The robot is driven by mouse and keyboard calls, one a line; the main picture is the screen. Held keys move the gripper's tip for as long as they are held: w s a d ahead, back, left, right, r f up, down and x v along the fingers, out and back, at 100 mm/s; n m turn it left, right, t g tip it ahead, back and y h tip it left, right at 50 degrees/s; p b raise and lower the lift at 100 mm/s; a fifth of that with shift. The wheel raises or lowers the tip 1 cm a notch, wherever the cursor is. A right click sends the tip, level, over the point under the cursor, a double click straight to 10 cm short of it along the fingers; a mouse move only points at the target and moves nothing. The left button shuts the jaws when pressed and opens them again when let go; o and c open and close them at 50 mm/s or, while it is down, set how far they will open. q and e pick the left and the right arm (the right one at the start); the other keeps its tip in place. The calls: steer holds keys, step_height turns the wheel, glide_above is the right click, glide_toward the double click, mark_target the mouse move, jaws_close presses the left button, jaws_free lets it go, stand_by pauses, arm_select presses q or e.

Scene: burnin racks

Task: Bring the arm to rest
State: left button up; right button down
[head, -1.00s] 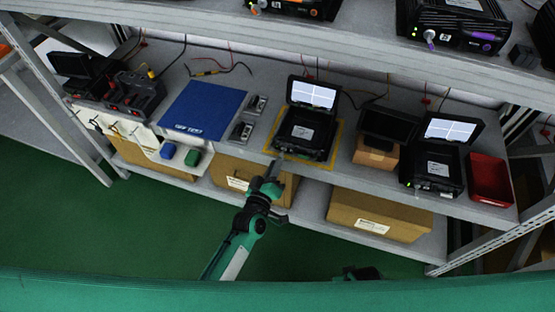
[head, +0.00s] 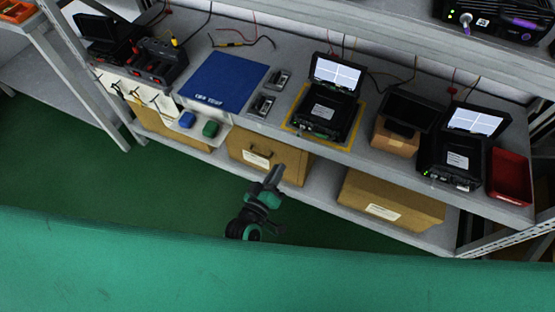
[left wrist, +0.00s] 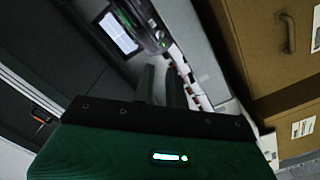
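My left gripper (head: 274,176) is in front of the shelf, off the worktop, over the lower cardboard box's front. Its two fingers lie close together with nothing seen between them. In the left wrist view the fingers (left wrist: 162,85) also stand close together and empty. The nearest device, an open black case (head: 326,110) with a lit screen, sits on a yellow-edged mat behind the gripper, apart from it. My right gripper is not in view.
The worktop (head: 232,118) also holds a blue mat (head: 224,80), a second lit case (head: 457,160), a red bin (head: 509,178) and a small cardboard box (head: 395,138). Large cardboard boxes (head: 388,200) stand on the lower shelf. The green floor (head: 70,170) in front is clear.

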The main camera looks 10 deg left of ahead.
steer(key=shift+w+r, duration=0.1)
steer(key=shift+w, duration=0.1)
